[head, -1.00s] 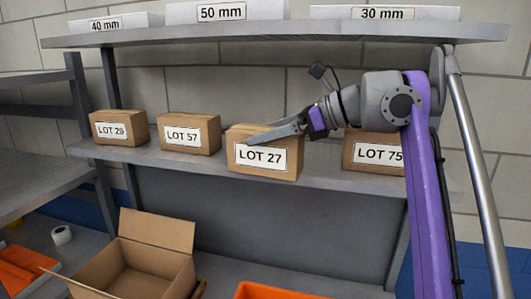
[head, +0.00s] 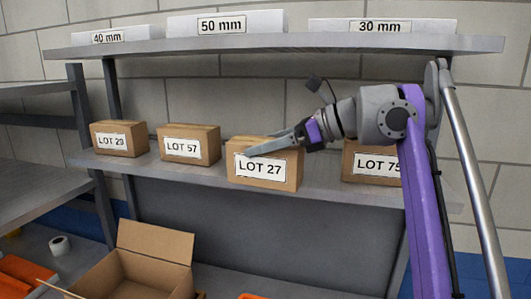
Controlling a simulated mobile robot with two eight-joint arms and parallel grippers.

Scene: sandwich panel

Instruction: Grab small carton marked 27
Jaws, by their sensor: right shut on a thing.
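The small carton labelled LOT 27 (head: 264,181) is a brown box with a white label. It is at the front edge of the middle shelf, in the centre of the head view. My right gripper (head: 268,146) reaches in from the right and is shut on the carton's upper part. One finger shows across the front top edge; the other is hard to make out. I cannot tell whether the carton's base still touches the shelf. My left gripper is not in view.
Cartons LOT 29 (head: 119,139) and LOT 57 (head: 188,146) stand to the left on the middle shelf (head: 330,187). LOT 75 (head: 365,162) stands to the right, partly behind my arm. The top shelf (head: 300,44) overhangs. An open cardboard box (head: 120,275) is below.

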